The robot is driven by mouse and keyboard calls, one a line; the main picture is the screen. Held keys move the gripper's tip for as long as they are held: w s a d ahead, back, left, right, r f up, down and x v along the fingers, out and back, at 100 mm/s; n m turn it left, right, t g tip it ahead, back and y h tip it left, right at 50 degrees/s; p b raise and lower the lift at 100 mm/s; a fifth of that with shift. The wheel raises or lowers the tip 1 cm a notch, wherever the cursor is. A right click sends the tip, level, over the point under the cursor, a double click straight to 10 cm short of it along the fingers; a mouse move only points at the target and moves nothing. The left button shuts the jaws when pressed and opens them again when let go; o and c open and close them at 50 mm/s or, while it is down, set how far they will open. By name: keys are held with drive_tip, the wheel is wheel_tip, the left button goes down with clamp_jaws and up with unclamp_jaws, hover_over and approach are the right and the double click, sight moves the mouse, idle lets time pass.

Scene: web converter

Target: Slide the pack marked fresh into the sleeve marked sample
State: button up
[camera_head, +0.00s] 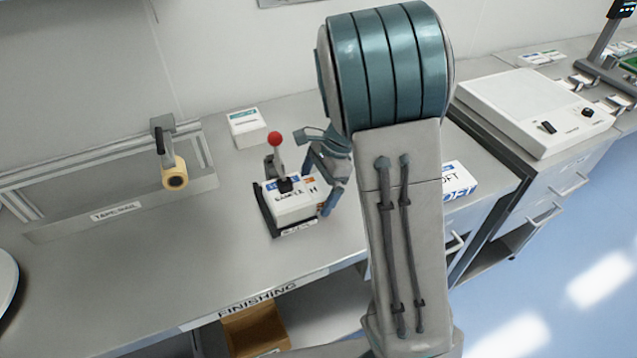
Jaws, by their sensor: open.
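A white box with a blue-edged label that seems to read "SAMPLE" (295,206) sits in a black holder (268,217) on the bench, under a red-knobbed lever (275,140). I take it for the sleeve. A small orange patch shows at its right end, beside my gripper. My gripper (322,172) is open at the right end of this box. I cannot tell whether its fingers touch anything. No pack legibly marked fresh shows. A white box with a teal label (245,128) stands behind the holder, its print too small to read.
My arm hides the bench's middle right. A white box ending in "OFT" (460,181) lies right of it. A tape rail (120,207) with a yellow roll (174,174) stands at left. A white machine (535,110) stands at right. The bench front left of the holder is clear.

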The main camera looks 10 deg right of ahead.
drive_tip(key=c, duration=1.1)
drive_tip(key=o, duration=1.1)
drive_tip(key=shift+r, duration=0.1)
drive_tip(key=v, duration=1.3)
drive_tip(key=shift+r, duration=0.3)
drive_tip(key=shift+d, duration=0.1)
drive_tip(key=s+f+n+t+h, duration=0.2)
drive_tip(key=s+n+t+h, duration=0.2)
drive_tip(key=s+n, duration=1.1)
drive_tip(key=s, duration=0.4)
drive_tip(key=shift+s+d, duration=0.15)
drive_tip(key=shift+s, duration=0.2)
